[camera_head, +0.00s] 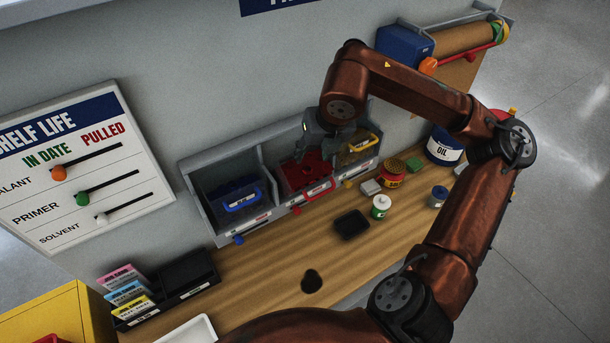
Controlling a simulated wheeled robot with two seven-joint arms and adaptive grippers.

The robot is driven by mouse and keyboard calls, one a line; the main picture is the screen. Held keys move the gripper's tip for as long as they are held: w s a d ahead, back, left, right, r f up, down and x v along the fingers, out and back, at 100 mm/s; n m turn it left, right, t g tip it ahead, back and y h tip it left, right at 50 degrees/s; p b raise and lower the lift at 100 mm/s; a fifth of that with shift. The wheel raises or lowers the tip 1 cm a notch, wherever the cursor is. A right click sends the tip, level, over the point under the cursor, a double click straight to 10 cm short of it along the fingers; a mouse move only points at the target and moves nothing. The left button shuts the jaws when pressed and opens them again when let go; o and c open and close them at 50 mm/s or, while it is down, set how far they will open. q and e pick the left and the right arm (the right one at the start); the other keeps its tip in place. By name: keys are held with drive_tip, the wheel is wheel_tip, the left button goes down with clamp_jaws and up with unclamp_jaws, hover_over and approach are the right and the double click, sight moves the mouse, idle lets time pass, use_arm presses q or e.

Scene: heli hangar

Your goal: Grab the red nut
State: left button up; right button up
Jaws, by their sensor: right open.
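The red nut cannot be told apart as a single piece. Small red parts (313,171) lie in the middle bin (304,196) of the grey rack on the bench, partly hidden by my right gripper. My right gripper (304,151) is over the back of this middle bin, open, with its fingers pointing down. I cannot tell whether the fingers touch the red parts. My left gripper is not in view.
A bin with a blue handle (242,203) stands to the left and a yellow-handled bin (361,147) to the right. A black tray (351,224), small jars and an oil can (443,148) stand on the wooden bench (270,268). A shelf-life board (88,175) is at left.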

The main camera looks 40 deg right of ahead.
sight(308, 169)
wheel_tip(308, 169, down, 2)
drive_tip(key=shift+w+f+b, duration=0.15)
drive_tip(key=shift+b, duration=0.45)
drive_tip(key=shift+d+f, duration=0.1)
drive_tip(key=shift+f, duration=0.4)
drive_tip(key=x, duration=0.2)
drive_tip(key=p+x, duration=0.1)
drive_tip(key=x, duration=0.3)
drive_tip(key=shift+w+d+r, duration=0.15)
drive_tip(key=shift+w+d, duration=0.2)
drive_tip(key=shift+w, duration=0.05)
drive_tip(key=shift+w+f, duration=0.2)
drive_tip(key=shift+f, duration=0.15)
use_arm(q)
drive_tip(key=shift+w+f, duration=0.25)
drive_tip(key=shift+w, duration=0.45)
use_arm(e)
drive_tip(key=shift+s, duration=0.1)
drive_tip(key=c, duration=1)
